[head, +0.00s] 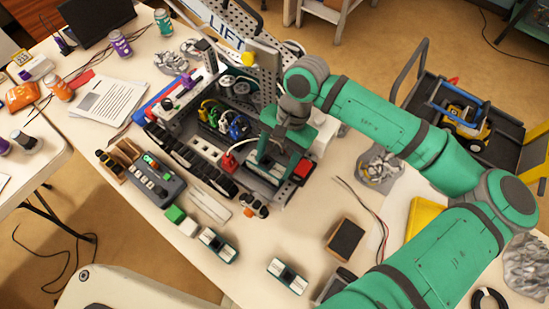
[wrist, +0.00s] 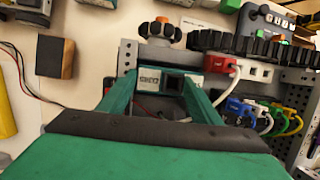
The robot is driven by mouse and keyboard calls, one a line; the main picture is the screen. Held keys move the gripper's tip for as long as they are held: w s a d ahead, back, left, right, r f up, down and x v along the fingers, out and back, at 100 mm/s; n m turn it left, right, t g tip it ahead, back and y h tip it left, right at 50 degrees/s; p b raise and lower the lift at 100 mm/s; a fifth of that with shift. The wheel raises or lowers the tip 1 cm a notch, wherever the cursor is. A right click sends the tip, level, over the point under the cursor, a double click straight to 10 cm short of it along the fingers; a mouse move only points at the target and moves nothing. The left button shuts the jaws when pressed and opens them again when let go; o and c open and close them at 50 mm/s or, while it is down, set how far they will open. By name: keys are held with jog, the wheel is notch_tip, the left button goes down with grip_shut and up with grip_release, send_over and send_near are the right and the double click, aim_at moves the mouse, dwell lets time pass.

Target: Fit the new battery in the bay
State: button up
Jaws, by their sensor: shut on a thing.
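My gripper (head: 275,165) points down over the near end of the robot on the table. It is shut on a battery (wrist: 152,79), a green and black block with a white label, seen between the fingertips in the wrist view. The battery is at the grey metal bay (wrist: 128,56); I cannot tell whether it is fully seated. A red plug (wrist: 219,64) with a white cable is beside it, and this plug also shows in the head view (head: 228,160). Two similar batteries lie on the table, one near the robot (head: 218,243) and one at the front (head: 288,275).
A controller (head: 158,183) and a green block (head: 180,219) lie further left. A dark block (head: 345,240) and a crumpled bag (head: 380,168) lie to the right.

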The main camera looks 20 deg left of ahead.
jog(key=shift+w, duration=0.1)
jog(key=shift+s+f, duration=0.2)
jog(key=shift+f, duration=0.1)
dwell(0.3)
jog(key=o, duration=1.6)
jog(key=shift+w+r, duration=0.1)
jog(key=shift+r, duration=3.5)
